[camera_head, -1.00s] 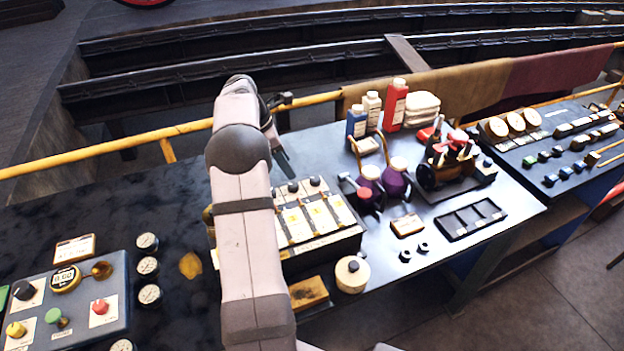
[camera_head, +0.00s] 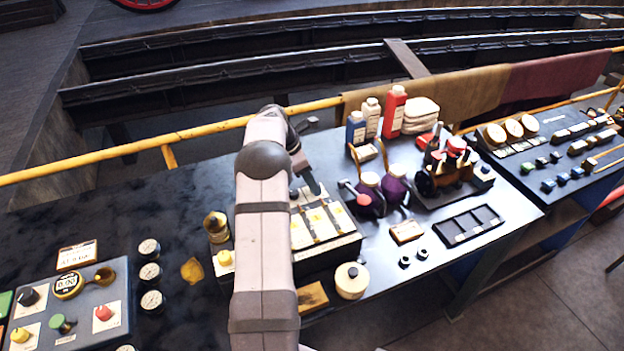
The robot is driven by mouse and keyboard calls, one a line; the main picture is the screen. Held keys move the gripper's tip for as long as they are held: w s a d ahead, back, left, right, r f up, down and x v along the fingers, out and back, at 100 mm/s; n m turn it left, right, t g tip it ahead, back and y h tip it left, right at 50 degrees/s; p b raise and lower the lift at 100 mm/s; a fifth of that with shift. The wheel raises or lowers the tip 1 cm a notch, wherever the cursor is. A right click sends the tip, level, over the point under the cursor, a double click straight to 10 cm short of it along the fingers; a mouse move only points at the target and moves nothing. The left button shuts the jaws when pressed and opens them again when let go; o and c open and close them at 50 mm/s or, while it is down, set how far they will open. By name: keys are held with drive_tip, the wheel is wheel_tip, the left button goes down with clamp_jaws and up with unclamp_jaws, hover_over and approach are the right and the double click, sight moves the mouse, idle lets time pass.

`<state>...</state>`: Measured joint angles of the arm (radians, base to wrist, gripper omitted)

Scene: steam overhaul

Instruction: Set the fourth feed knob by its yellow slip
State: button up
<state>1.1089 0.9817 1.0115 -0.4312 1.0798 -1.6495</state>
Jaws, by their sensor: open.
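The feed box (camera_head: 335,249) is a dark box on the bench with a row of pale slips with yellow marks on its sloped top, such as the rightmost slip (camera_head: 340,215). A dark knob (camera_head: 293,193) shows at the top of the row. My arm hides the left part of the box, and the gripper covers the knob at the right end. My gripper (camera_head: 313,188) is open, pointing down over the right end of the knob row. I cannot tell whether it touches the knob there, nor read the knob settings.
Purple oil cans (camera_head: 396,185) and a red-topped lever (camera_head: 362,199) stand close right of the box. A cream round tin (camera_head: 351,280) and a wooden block (camera_head: 312,297) lie in front. A brass cup (camera_head: 216,227) stands left. A yellow rail (camera_head: 205,130) runs behind.

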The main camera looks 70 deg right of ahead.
drive_tip(key=shift+s+d+f, duration=0.15)
drive_tip(key=shift+f, duration=0.4)
drive_tip(key=c, duration=1.1)
drive_tip(key=shift+o, duration=0.2)
drive_tip(key=shift+m+p, duration=0.3)
drive_tip(key=shift+p, duration=0.05)
drive_tip(key=shift+d+r+m+g+y+p, duration=0.15)
drive_tip(key=shift+m+g+y+p, duration=0.25)
drive_tip(key=shift+m, duration=0.5)
drive_tip(key=shift+d+f+m+g+y+p, duration=0.1)
drive_tip(key=shift+m+y+p, duration=0.1)
drive_tip(key=shift+m+p, duration=0.5)
drive_tip(key=shift+m, duration=0.5)
drive_tip(key=o, duration=1.1)
drive_tip(key=shift+c, duration=0.2)
